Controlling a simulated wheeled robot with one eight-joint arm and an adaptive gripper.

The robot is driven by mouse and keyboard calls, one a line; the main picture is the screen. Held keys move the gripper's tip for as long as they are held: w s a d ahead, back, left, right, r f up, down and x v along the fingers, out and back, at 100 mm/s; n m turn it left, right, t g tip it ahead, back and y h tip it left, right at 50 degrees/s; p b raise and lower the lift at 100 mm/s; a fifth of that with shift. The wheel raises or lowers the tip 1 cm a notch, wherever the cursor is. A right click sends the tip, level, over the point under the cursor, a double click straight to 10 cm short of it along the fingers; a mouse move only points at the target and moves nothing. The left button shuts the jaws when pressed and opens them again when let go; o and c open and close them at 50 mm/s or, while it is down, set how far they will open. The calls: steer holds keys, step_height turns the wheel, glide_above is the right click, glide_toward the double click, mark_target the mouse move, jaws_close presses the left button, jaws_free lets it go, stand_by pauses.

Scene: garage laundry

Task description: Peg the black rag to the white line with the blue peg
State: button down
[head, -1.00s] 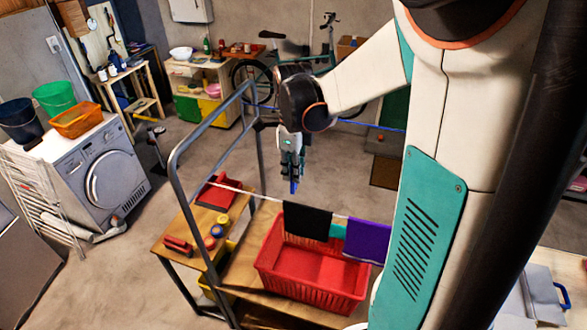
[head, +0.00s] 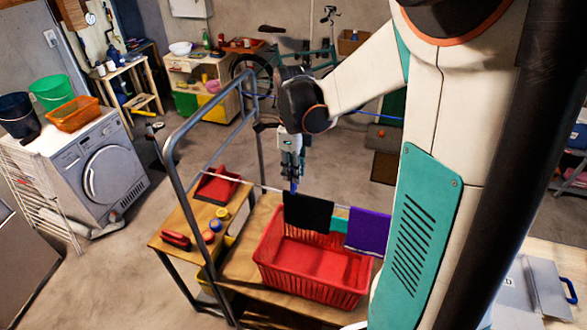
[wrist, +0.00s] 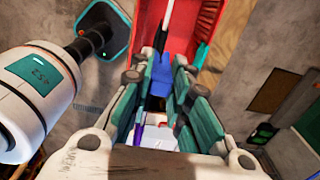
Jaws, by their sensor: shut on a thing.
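The black rag (head: 307,212) hangs from the white line (head: 228,178) in the head view, above a red basket. My gripper (head: 292,180) points down above the rag's left top corner, shut on the blue peg (head: 294,187). The peg's lower end meets the rag's top edge in the picture; I cannot tell whether it touches the rag or the line. In the wrist view, the blue peg (wrist: 163,68) shows between the fingers of my gripper (wrist: 162,82). The fingers and peg hide much of what lies beneath.
A purple cloth (head: 368,232) and a teal cloth (head: 339,224) hang right of the rag. The red basket (head: 308,283) stands on a wooden cart with a grey rail (head: 172,160). Red pliers (head: 175,240) and tape rolls (head: 215,226) lie at left.

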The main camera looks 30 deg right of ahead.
steer(key=shift+f+b, duration=2.05)
steer(key=shift+f, duration=0.35)
steer(key=c, duration=1.4)
jaws_free()
steer(key=shift+c, duration=0.2)
